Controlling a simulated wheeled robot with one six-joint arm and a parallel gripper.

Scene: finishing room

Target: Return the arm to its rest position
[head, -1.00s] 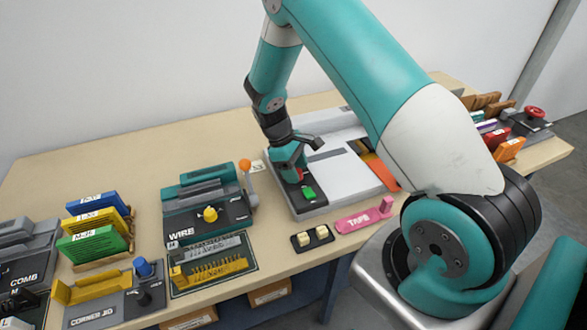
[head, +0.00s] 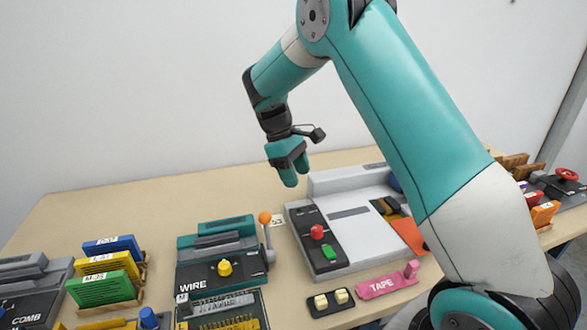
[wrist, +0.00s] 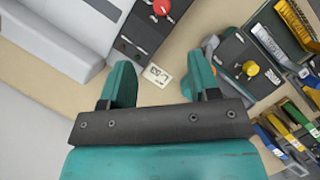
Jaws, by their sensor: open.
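The table and a small white label (wrist: 161,78) show below the gap. My arm is bent, with its upper link rising from the lower right of the head view.
The grey machine (head: 355,258) stands below and right of my gripper. The teal WIRE machine (head: 205,272) with an orange-knobbed lever (head: 266,218) is to the left. A pink TAPE dispenser (head: 385,285) lies in front. A white wall (head: 150,90) rises behind the table.

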